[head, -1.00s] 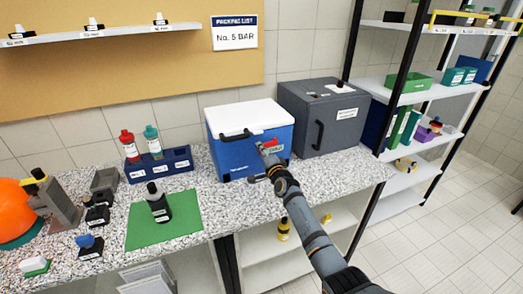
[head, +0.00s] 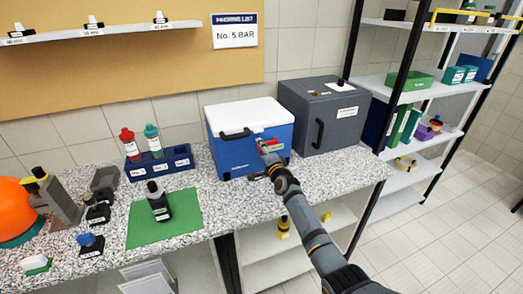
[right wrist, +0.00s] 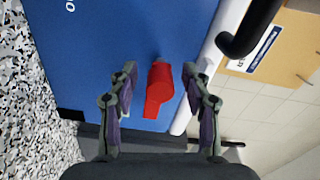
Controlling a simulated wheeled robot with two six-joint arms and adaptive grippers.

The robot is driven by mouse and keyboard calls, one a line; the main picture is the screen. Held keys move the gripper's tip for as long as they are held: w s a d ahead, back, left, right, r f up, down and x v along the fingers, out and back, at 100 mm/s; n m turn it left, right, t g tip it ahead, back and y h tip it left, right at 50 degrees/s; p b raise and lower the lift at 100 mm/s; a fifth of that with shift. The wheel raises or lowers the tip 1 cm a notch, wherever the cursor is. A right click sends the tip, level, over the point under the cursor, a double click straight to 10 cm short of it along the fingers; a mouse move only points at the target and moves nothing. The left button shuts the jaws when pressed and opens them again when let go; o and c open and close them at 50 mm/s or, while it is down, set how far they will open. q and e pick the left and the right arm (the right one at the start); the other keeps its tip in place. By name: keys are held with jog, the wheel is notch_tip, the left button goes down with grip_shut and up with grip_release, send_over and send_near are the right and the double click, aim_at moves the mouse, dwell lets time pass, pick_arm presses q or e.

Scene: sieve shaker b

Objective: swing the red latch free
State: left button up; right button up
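The red latch (right wrist: 160,88) sits on the front of the blue cool box (head: 228,152), close below its white lid (head: 250,114). In the right wrist view the latch lies between the two fingers of my right gripper (right wrist: 159,75), with a gap on each side. The gripper is open and holds nothing. In the head view my right gripper (head: 268,157) is at the front of the box, near its right side, and partly hides the latch. My left gripper is not in view.
A dark grey case (head: 322,115) stands close to the right of the box. A blue rack (head: 160,164) with red and teal bottles is to the left. The speckled worktop (head: 225,200) before the box is mostly clear.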

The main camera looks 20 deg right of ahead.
jog(key=shift+s, duration=0.25)
jog(key=s, duration=1.1)
jog(key=shift+s, duration=0.25)
